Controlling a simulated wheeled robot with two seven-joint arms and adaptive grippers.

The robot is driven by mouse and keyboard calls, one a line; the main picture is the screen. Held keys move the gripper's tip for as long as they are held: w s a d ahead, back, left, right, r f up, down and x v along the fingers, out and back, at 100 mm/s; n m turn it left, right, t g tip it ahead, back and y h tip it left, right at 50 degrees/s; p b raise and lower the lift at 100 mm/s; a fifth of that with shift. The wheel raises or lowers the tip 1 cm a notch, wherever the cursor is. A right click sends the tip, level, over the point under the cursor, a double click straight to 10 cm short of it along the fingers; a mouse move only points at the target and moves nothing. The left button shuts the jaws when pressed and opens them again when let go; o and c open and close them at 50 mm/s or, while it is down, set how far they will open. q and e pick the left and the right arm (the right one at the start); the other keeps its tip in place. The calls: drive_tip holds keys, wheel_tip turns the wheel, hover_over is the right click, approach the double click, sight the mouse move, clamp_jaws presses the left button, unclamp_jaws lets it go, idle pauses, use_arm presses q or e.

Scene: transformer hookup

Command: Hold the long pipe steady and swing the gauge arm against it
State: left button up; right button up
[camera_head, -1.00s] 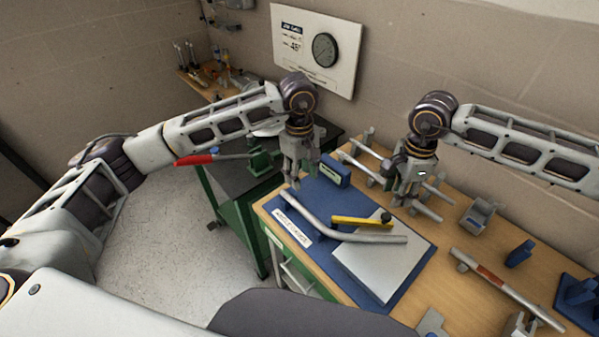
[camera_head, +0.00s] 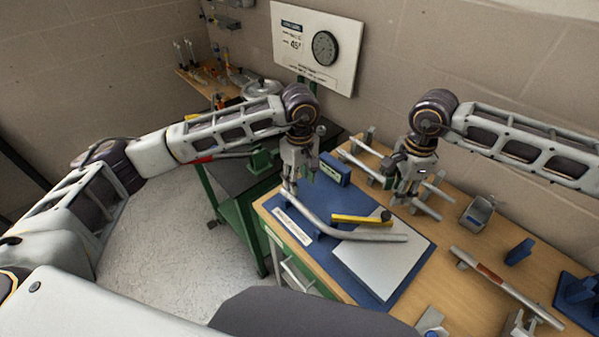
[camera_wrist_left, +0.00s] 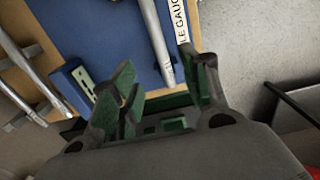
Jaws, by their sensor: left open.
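The long grey bent pipe (camera_head: 318,224) lies on the blue mat (camera_head: 350,282), its far end towards the back left. The yellow gauge arm (camera_head: 358,220), with a dark knob at its right end, lies just behind the pipe's right part, above a pale plate. My left gripper (camera_head: 291,186) is open at the pipe's far end. In the left wrist view the pipe's end (camera_wrist_left: 161,58) shows between the spread fingers of the gripper (camera_wrist_left: 158,62); contact cannot be made out. My right gripper (camera_head: 403,196) hangs behind the gauge arm, near the metal rods; its finger gap is unclear.
A blue block (camera_head: 335,169) stands at the mat's back edge. Metal rods on a rack (camera_head: 362,170) lie behind it. A pipe with a red band (camera_head: 492,277), a grey bracket (camera_head: 477,213) and blue blocks (camera_head: 520,252) are on the right of the bench.

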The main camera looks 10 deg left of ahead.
sight(299, 203)
use_arm(q)
drive_tip(key=shift+f, duration=5.6)
drive_tip(key=shift+c, duration=0.5)
clamp_jaws()
use_arm(e)
drive_tip(key=shift+o, duration=1.3)
